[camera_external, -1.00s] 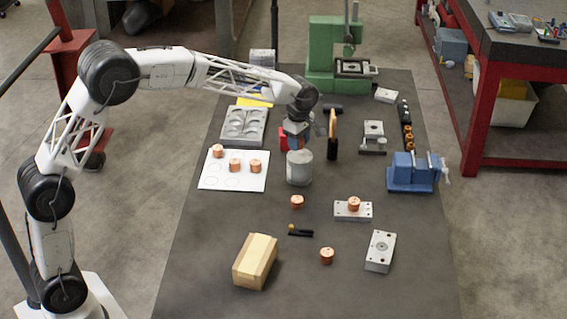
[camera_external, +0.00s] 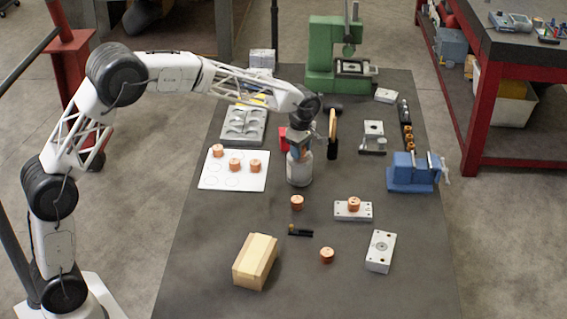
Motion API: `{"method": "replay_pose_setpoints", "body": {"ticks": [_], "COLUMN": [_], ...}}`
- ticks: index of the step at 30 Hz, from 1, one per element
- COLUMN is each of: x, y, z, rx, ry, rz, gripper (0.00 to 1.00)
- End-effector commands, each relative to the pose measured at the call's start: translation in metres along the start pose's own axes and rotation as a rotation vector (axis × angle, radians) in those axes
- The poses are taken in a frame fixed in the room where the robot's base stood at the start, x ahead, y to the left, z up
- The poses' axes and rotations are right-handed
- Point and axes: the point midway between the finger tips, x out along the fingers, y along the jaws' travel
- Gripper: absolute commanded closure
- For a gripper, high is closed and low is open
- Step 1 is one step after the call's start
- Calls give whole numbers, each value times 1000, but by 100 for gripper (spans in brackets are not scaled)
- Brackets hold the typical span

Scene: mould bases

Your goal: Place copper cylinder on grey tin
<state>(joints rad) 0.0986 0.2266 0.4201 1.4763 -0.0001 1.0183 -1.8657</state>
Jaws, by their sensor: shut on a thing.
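The grey tin (camera_external: 299,173) stands upright near the middle of the dark table. My gripper (camera_external: 299,154) points down directly above its top and is shut on a small piece, apparently a copper cylinder. The fingers almost wholly hide that piece, and I cannot tell whether it touches the tin's lid. Other copper cylinders are in view: several stand on the white sheet (camera_external: 254,185), including one at its right (camera_external: 256,166). One stands on the table in front of the tin (camera_external: 297,202), one on a metal plate (camera_external: 354,204), and one nearer the front (camera_external: 327,255).
A red block (camera_external: 284,138) is just behind and left of the tin. A blue vise (camera_external: 411,173) is at right, a green press (camera_external: 325,60) at back, a cardboard box (camera_external: 255,262) at front left.

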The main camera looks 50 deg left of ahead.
Motion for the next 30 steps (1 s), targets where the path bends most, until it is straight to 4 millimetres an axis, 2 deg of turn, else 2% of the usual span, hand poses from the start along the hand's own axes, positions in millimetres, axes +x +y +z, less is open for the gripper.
{"method": "replay_pose_setpoints", "body": {"ticks": [8, 9, 14, 23, 30], "x": [2, 3, 3, 2, -9], "y": [0, 0, 0, 0, 0], "z": [0, 0, 0, 0, 0], "rx": [0, 0, 0, 0, 0], "ry": [0, 0, 0, 0, 0], "rz": [0, 0, 0, 0, 1], "gripper": [93, 55, 33, 33, 33]}}
